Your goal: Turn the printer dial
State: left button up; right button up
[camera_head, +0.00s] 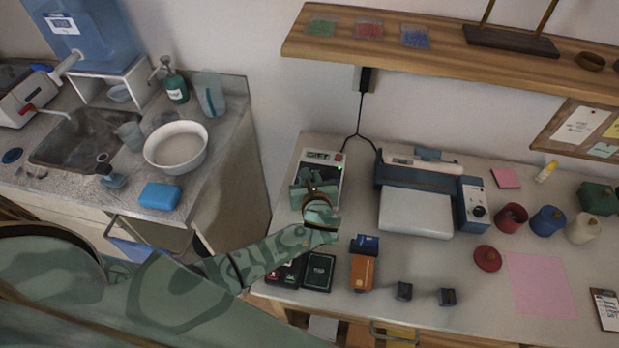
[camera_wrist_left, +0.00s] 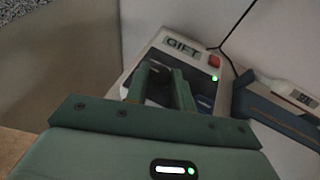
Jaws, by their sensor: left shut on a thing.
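A small white label printer (camera_head: 328,160) stands at the left end of the desk, with a display, a red button and a green light. My right gripper is not in view.
A larger blue and white printer (camera_head: 418,212) stands just right, with a knob panel (camera_head: 478,205) on its side. Dark boxes (camera_head: 319,272) and an orange box (camera_head: 362,272) lie in front. A shelf (camera_head: 430,48) hangs above. A sink counter is left, beyond a gap.

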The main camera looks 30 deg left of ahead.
pick_arm(q)
jog(key=shift+r, duration=0.1)
jog(key=o, duration=1)
jog(key=p+v, duration=0.3)
jog(key=v, duration=1.3)
jog(key=shift+d, duration=0.2)
jog(key=shift+s, duration=0.1)
